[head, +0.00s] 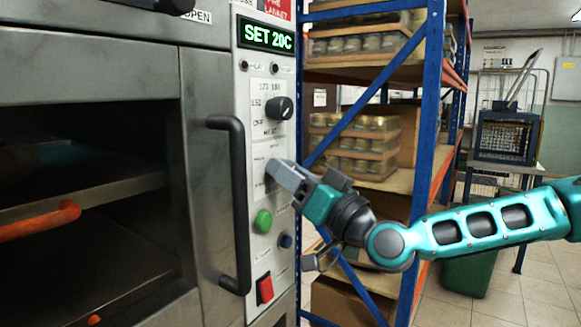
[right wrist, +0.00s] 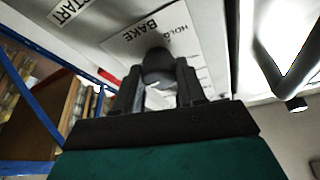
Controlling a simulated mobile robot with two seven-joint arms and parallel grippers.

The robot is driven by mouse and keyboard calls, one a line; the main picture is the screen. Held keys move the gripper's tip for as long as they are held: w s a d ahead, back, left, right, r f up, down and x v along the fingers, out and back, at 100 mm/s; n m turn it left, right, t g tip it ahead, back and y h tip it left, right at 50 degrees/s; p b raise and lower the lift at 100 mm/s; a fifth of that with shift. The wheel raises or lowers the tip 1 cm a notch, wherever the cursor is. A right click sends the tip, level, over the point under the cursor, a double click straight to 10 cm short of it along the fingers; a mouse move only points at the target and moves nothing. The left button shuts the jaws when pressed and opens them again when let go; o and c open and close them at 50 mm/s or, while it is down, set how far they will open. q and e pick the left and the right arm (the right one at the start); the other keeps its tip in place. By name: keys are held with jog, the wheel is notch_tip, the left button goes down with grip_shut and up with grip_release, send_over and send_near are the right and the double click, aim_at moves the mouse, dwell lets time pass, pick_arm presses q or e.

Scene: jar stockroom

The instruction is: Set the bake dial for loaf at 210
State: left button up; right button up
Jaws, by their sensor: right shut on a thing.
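The bake dial (right wrist: 158,64) is a dark round knob on a pale label plate marked BAKE and HOLD in the right wrist view. My right gripper (right wrist: 157,88) is shut on it, one finger on each side. In the head view my right gripper (head: 274,170) reaches the oven's control panel (head: 249,133) from the right and hides the bake dial. The green display (head: 267,36) at the panel's top reads SET 20C. The dial's pointer and most of its scale, including any loaf mark, are hidden or too small to read. My left gripper is not in view.
Above is the black heat dial (head: 280,108). A black door handle (head: 236,205) stands close left. A blue-framed shelf (head: 425,110) with jars is at right.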

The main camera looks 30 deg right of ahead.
jog(key=shift+r+m, duration=0.1)
jog(key=shift+m, duration=0.5)
jog(key=shift+h, duration=0.4)
jog(key=o, duration=1.1)
jog(key=shift+c, duration=0.2)
